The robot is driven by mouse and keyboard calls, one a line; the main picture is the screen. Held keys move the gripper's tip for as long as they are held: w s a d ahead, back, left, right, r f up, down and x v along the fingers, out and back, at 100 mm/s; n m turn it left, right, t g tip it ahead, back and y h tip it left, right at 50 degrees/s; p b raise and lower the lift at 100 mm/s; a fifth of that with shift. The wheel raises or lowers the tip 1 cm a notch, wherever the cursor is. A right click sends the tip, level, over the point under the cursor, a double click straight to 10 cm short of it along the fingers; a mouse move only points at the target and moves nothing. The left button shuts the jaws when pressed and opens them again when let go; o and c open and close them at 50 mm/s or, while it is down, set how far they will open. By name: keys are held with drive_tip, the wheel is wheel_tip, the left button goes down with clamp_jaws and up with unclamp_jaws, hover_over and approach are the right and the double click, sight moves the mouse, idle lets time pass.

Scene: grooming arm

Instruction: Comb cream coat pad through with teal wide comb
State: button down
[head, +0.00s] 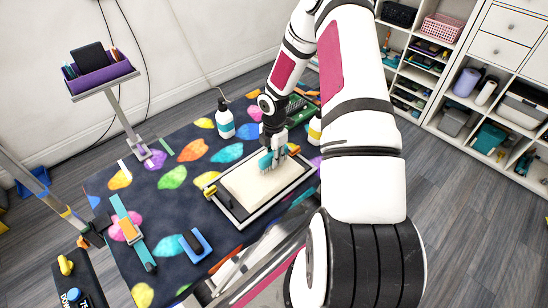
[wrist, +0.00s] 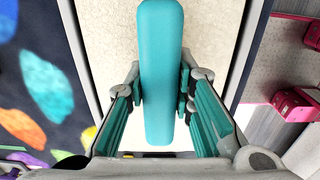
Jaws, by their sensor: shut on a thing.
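The cream coat pad (head: 254,190) lies in a white and dark frame (head: 233,215) on the patterned table. It also shows in the wrist view (wrist: 213,30) beneath the comb. My gripper (head: 273,160) is over the pad's far right part. It is shut on the teal wide comb (head: 265,161), whose long rounded back fills the middle of the wrist view (wrist: 160,70), with a finger pressed on each side. The comb's teeth are hidden in the wrist view. I cannot tell whether they touch the pad.
Yellow clamps (head: 210,191) sit at the frame's edge. A white bottle (head: 225,121) stands behind the frame, and another bottle (head: 315,130) stands right of my gripper. A teal-handled tool (head: 128,228) and a blue brush (head: 195,245) lie on the table's left part. A post with a purple tray (head: 103,78) rises at the back left.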

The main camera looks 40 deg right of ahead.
drive_tip(key=shift+w, duration=0.1)
drive_tip(key=w+b, duration=0.4)
drive_tip(key=w, duration=0.4)
drive_tip(key=shift+a+f, duration=0.1)
drive_tip(key=shift+a, duration=0.05)
wheel_tip(320, 180, up, 8)
drive_tip(key=p, duration=0.2)
drive_tip(key=shift+p, duration=0.35)
idle(0.5)
